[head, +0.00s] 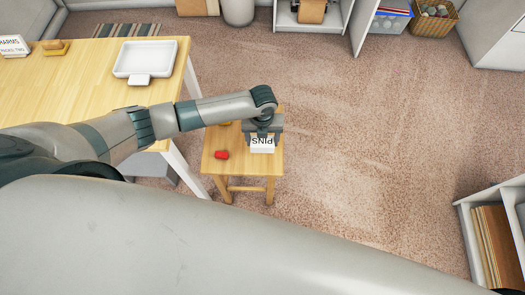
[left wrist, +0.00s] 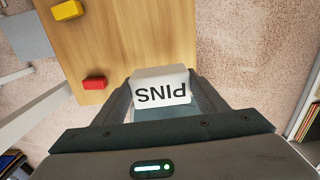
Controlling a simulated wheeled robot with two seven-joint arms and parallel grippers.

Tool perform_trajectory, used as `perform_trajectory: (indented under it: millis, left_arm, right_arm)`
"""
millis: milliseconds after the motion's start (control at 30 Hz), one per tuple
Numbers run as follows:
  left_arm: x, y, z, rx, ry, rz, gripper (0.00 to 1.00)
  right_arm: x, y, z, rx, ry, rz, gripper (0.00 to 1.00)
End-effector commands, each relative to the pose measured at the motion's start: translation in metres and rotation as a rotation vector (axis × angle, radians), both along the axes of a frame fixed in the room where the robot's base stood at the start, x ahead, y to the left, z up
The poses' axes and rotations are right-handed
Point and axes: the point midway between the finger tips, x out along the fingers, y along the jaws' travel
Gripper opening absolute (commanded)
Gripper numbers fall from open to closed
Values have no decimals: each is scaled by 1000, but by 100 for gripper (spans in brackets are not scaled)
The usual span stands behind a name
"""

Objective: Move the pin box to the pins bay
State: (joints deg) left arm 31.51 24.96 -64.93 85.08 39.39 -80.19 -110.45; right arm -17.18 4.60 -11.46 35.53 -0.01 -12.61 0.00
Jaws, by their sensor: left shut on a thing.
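The pin box is a small white box marked PINS (head: 262,144), over the right part of a small wooden stool (head: 236,164) in the head view. My left gripper (head: 263,134) is above the stool. In the left wrist view the pin box (left wrist: 160,86) sits between the two fingers of my left gripper (left wrist: 163,100), which is shut on it. I cannot tell whether the box touches the stool top. No bay marked for pins can be made out. My right gripper is not in view.
A red block (head: 221,155) lies on the stool, and a yellow block (left wrist: 67,11) lies farther along it. A wooden table (head: 85,88) at left bears a white tray (head: 146,58). Shelving (head: 492,235) stands at lower right. The carpet between is clear.

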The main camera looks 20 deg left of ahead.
Motion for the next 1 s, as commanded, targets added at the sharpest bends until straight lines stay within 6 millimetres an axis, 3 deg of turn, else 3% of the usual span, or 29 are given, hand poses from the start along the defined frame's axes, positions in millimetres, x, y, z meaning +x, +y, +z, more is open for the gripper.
perform_trajectory:
  millis: [467,667,1000]
  left_arm:
    - [-1,1,4,0,-1,108,21]
    - [-5,2,15,-2,-2,344,21]
    - [-17,8,43,-2,-2,911,21]
  right_arm:
    - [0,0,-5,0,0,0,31]
    - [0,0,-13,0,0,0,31]
    - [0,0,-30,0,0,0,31]
